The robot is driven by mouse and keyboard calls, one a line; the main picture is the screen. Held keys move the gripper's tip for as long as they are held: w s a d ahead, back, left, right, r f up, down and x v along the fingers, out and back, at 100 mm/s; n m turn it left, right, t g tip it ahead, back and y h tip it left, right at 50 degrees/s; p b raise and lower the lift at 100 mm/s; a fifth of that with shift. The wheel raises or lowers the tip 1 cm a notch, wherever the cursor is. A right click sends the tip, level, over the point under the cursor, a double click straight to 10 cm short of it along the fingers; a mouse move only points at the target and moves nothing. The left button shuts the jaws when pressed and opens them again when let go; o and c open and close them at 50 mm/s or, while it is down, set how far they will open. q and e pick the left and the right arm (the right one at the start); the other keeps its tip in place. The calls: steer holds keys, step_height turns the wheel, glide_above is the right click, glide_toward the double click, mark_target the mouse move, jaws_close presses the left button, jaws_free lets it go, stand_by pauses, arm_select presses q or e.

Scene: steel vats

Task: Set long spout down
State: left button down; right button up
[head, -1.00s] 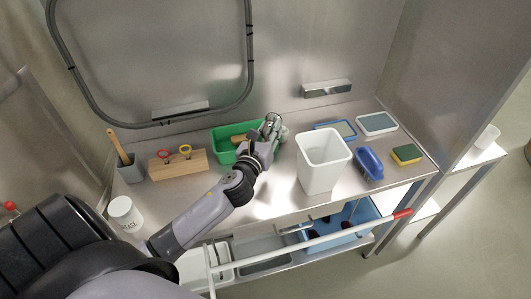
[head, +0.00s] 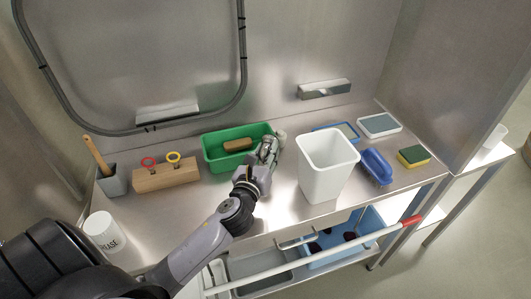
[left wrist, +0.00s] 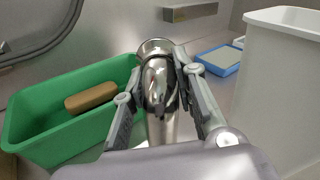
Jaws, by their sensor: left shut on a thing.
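My left gripper (head: 266,153) is shut on a shiny steel spout (left wrist: 160,88). In the left wrist view the fingers of my left gripper (left wrist: 160,80) lie on both sides of it. The spout stands roughly upright there, with its flared round end up. It is just right of the green tub (left wrist: 105,78) and left of the white bin (left wrist: 275,85). In the head view the gripper hides much of the spout. I cannot tell whether its lower end touches the steel table (head: 285,205). My right gripper is out of view.
The green tub (head: 210,165) holds a brown block (head: 238,145). The tall white bin (head: 327,175) stands close on the right. Beyond are a blue brush (head: 377,165) and a sponge (head: 413,156). A wooden block (head: 165,177) stands left. Bare table lies in front of the gripper.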

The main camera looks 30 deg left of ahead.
arm_select(q)
steer(key=shift+d+r, duration=0.1)
steer(key=shift+d, duration=0.05)
steer(key=shift+s, duration=0.1)
steer(key=c, duration=1.4)
jaws_free()
steer(key=shift+f, duration=0.2)
steer(key=shift+o, duration=0.5)
